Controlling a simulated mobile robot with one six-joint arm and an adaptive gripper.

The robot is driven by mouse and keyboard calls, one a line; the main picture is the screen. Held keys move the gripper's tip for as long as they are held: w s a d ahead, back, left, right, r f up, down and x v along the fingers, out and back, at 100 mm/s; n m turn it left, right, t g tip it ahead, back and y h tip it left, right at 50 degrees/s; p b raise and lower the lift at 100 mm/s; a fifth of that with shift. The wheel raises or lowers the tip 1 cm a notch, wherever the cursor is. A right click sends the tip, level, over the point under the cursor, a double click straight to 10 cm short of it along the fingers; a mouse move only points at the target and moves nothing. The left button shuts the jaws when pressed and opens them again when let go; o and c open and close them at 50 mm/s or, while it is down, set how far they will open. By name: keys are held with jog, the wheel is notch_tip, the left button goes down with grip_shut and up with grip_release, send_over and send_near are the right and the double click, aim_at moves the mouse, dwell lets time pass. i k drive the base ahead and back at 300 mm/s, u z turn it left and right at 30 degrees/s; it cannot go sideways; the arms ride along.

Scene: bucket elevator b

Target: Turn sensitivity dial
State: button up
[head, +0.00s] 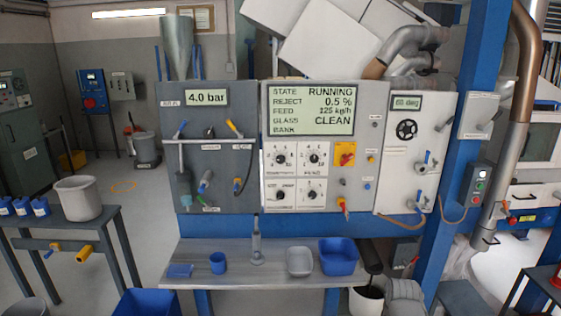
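Several black dials sit on white plates in the middle of the control panel (368,105): an upper left dial (281,159), an upper right dial (314,159), a lower left dial (280,193) and a lower right dial (313,194). Their small labels are too blurred to tell which is the sensitivity dial. The display (311,110) above them reads RUNNING, reject 0.5 %, feed 125 kg/h, glass CLEAN. My gripper is not in view, and nothing covers the dials.
A red-and-yellow switch (345,154) is right of the dials. Below, a grey shelf (205,281) holds a blue cup (218,263), a grey upright object (257,241), a pale tray (299,262) and a blue bin (338,256). A blue post (462,140) stands right.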

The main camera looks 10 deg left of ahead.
aim_at(279, 159)
jog(key=z, duration=0.1)
jog(key=i, duration=0.95)
jog(key=u, duration=0.05)
